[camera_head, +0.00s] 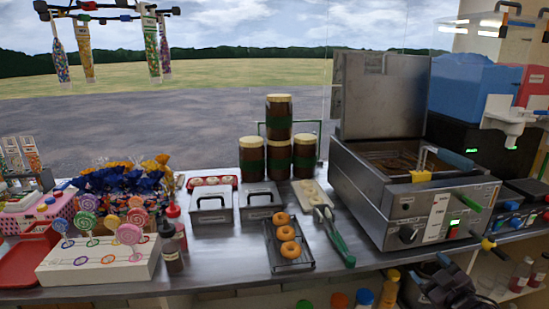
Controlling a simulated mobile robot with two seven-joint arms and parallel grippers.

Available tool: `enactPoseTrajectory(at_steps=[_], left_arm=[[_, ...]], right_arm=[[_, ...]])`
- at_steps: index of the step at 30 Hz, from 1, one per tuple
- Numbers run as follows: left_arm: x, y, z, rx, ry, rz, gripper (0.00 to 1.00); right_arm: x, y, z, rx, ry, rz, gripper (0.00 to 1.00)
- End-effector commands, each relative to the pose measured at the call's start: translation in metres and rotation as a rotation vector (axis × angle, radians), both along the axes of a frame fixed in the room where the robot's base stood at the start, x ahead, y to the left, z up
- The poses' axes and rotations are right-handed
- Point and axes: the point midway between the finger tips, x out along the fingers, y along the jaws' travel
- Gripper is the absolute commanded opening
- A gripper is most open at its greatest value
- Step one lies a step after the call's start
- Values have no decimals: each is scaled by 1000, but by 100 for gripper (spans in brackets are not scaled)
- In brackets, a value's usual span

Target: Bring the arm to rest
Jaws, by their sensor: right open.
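My right gripper (430,278) is dark and shows at the lower right, in front of and below the counter's front edge. It is open, and I see nothing between its fingers. It is apart from the fryer (375,208) that stands above it on the counter. The rest of my right arm is mostly out of the picture. My left gripper is not in view.
The metal counter (215,258) holds a dark tray (306,262) of doughnuts, green-handled tongs (336,238), a lollipop stand (100,262) and sauce bottles (172,250). Bottles (388,288) stand below the counter, left of my right gripper. The counter front is clear between lollipop stand and doughnut tray.

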Motion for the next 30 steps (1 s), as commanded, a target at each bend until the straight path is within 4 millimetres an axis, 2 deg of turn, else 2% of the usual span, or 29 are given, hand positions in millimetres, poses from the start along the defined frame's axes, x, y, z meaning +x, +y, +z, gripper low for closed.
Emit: enactPoseTrajectory(at_steps=[1,5,8,12,18,21,24,30], left_arm=[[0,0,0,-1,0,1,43],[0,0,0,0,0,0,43],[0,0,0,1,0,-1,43],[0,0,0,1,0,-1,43],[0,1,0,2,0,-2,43],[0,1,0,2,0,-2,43],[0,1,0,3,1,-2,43],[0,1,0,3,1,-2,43]], right_arm=[[-14,16,-19,30,40,-3,74],[-50,47,-56,97,129,-16,74],[-87,72,-86,158,206,-32,74],[-149,108,-125,261,321,-73,74],[-229,144,-161,399,445,-146,74],[-258,152,-175,440,490,-182,74],[-278,154,-185,460,523,-209,74],[-289,152,-191,461,544,-221,74]])
